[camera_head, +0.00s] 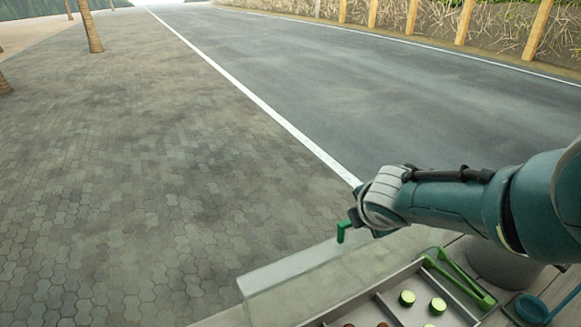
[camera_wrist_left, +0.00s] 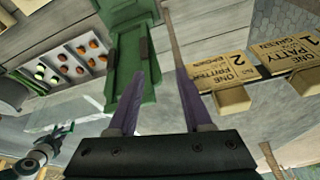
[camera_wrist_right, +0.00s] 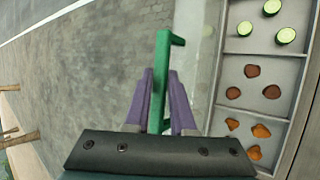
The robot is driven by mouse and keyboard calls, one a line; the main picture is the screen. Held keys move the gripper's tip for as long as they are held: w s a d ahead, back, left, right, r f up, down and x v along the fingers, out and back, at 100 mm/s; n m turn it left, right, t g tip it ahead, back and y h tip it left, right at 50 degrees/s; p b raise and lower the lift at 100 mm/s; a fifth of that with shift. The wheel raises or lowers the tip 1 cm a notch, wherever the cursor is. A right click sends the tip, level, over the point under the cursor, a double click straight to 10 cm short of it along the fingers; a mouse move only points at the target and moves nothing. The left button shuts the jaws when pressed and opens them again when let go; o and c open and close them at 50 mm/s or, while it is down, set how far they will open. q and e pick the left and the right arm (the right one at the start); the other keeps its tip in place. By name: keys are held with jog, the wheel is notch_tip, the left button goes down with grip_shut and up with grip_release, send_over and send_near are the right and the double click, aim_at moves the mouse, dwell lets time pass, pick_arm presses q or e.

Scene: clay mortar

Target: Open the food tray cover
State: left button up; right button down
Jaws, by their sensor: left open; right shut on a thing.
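The food tray (camera_head: 372,292) is grey with compartments and lies at the bottom of the head view. Its cover (camera_head: 300,283) is a pale, see-through panel along the tray's far side, and the food shows uncovered. In the right wrist view the cover (camera_wrist_right: 200,75) is left of the tray (camera_wrist_right: 246,50). My right gripper (camera_wrist_right: 161,75) is shut on the green handle (camera_wrist_right: 164,60), whose end also shows in the head view (camera_head: 344,229). My left gripper (camera_wrist_left: 160,78) is open, seen only in its wrist view; the tray (camera_wrist_left: 82,80) is at its upper left.
Cucumber slices (camera_wrist_right: 286,36), brown patties (camera_wrist_right: 271,92) and orange fritters (camera_wrist_right: 261,131) lie in compartments. Green tongs (camera_head: 462,280) and a blue ladle (camera_head: 531,308) are at right. A green object (camera_wrist_left: 128,65) and labelled boxes (camera_wrist_left: 232,98) appear near my left gripper. Beyond the cover is open pavement.

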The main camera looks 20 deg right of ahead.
jog(key=shift+s+f, duration=0.15)
jog(key=shift+f, duration=0.05)
jog(key=c, duration=0.8)
grip_release()
jog(key=p+v, duration=1)
jog(key=p, duration=0.1)
jog(key=shift+w+r, duration=0.25)
jog(key=shift+r, duration=0.05)
